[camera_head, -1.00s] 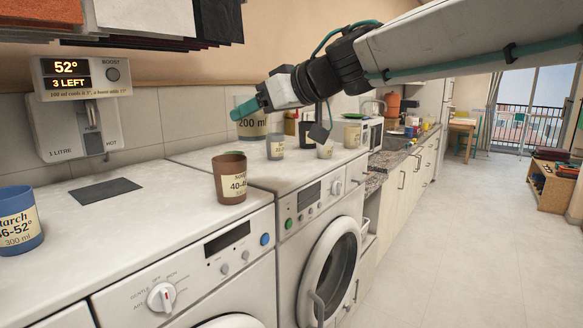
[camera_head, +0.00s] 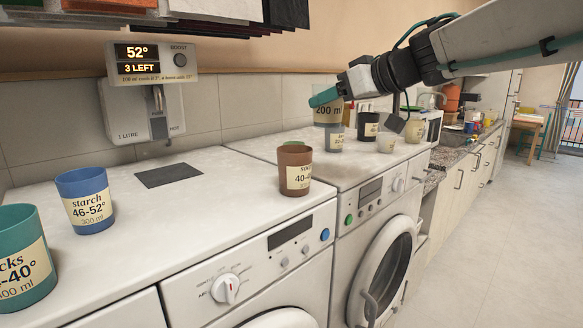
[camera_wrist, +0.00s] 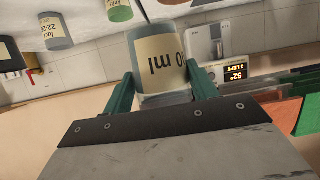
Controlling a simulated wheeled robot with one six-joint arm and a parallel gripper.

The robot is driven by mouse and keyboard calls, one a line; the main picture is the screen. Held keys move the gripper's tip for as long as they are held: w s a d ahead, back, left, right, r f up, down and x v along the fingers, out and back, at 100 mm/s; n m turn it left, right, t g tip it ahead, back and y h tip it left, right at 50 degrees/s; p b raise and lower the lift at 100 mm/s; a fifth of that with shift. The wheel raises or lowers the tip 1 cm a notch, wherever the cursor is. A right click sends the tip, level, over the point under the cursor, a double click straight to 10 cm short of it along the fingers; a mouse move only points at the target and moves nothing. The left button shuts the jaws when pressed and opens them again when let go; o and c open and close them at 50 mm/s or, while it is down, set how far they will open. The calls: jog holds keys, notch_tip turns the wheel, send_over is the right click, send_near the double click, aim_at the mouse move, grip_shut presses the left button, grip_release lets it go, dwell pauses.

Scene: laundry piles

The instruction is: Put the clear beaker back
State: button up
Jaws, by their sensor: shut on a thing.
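The clear beaker (camera_head: 330,112) is a see-through greyish cup with a cream "200 ml" label. My gripper (camera_head: 327,97) is shut on it near the back wall, above the right-hand washing machine. In the wrist view the beaker (camera_wrist: 165,70) sits between the two green fingers of my gripper (camera_wrist: 163,88), its label upside down. I cannot tell clearly how high its base is over the machine top. A small grey cup (camera_head: 336,138) shows just below and in front of it.
A brown cup (camera_head: 295,172), a blue starch cup (camera_head: 85,200) and a teal cup (camera_head: 22,260) stand on the machine tops. A dark flat pad (camera_head: 168,176) lies below the wall dispenser (camera_head: 146,110).

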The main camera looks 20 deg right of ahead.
jog(key=s+d+f, duration=0.3)
jog(key=d+f, duration=0.3)
jog(key=f, duration=0.2)
jog(key=w+d, duration=0.2)
jog(key=w, duration=0.2)
jog(key=w+d+f, duration=0.1)
jog(key=w+d, duration=0.2)
jog(key=w, duration=0.1)
jog(key=w+d+f, duration=0.1)
jog(key=w+d, duration=0.1)
jog(key=w, duration=0.2)
jog(key=shift+w+d, duration=0.35)
jog(key=shift+w, duration=0.05)
jog(key=shift+w+d+f, duration=0.1)
jog(key=shift+w+f, duration=0.05)
jog(key=shift+f, duration=0.75)
jog(key=shift+w+d+f, duration=0.1)
jog(key=shift+w+f, duration=0.05)
jog(key=shift+f, duration=0.7)
jog(key=shift+f, duration=0.1)
jog(key=o, duration=1)
jog(key=shift+f, duration=0.1)
jog(key=shift+c, duration=0.2)
